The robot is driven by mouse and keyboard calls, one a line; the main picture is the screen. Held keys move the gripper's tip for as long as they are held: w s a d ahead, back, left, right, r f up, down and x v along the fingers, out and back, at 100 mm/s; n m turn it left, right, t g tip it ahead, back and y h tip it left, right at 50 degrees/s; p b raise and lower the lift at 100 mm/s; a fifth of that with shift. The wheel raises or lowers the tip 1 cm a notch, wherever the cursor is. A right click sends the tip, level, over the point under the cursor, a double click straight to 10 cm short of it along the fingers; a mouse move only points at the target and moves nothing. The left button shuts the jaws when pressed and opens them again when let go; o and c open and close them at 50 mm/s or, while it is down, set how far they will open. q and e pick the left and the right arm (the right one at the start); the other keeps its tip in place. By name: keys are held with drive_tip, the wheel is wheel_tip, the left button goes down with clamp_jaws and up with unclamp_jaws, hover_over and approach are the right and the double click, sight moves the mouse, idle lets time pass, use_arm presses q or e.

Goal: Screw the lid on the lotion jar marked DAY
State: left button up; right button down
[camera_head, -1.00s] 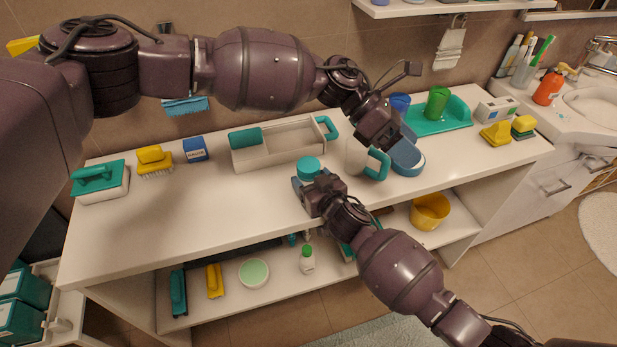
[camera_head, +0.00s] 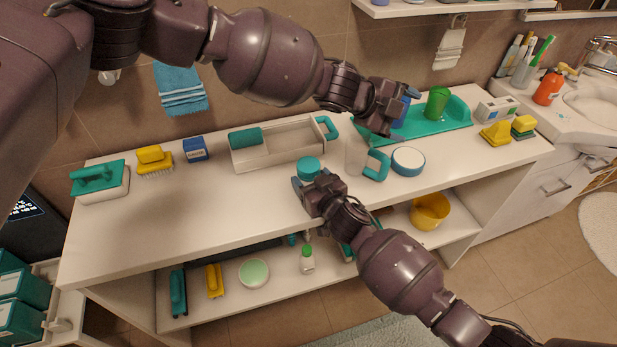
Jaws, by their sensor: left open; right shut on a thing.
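A small round jar with a teal top (camera_head: 308,166) stands on the white counter. My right gripper (camera_head: 308,186) is shut on it from the front, hiding its lower part. No DAY marking is readable. A round white-topped thing with a blue rim (camera_head: 408,161) lies flat on the counter to the right; I cannot tell whether it is a lid or a dish. My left gripper (camera_head: 393,112) is open and empty above the back of the counter, apart from that round thing.
A whitish cup with a teal handle (camera_head: 376,165) stands between the jar and the round thing. A tray with teal handles (camera_head: 278,151) is behind the jar. The counter's front left is clear.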

use_arm(q)
drive_tip(key=w+a+f+n+y, duration=0.1)
drive_tip(key=n, duration=0.2)
drive_tip(key=w+a+f+n+t+y, duration=0.1)
drive_tip(key=n, duration=0.2)
drive_tip(key=w+a+n+y, duration=0.1)
drive_tip(key=a+n, duration=0.1)
drive_tip(key=n, duration=0.1)
drive_tip(key=shift+f+t, duration=0.4)
drive_tip(key=w+a+f+n+y, duration=0.1)
drive_tip(key=a+f+n+y, duration=0.1)
drive_tip(key=a+n+y, duration=0.3)
drive_tip(key=n+g+y, duration=0.3)
drive_tip(key=n+g, duration=0.1)
drive_tip(key=n, duration=1.1)
hover_over(308, 164)
drive_tip(key=w+d, duration=0.1)
drive_tip(key=shift+f, duration=0.7)
drive_tip(key=shift+s+a+r+n+g+y, duration=0.15)
drive_tip(key=shift+s+a+n+y, duration=0.1)
drive_tip(key=shift+n, duration=0.4)
drive_tip(key=shift+s+a+r+n+g+y, duration=0.15)
drive_tip(key=shift+s+a+n, duration=0.1)
drive_tip(key=shift+n, duration=0.4)
drive_tip(key=shift+f, duration=0.2)
drive_tip(key=shift+f, duration=3.95)
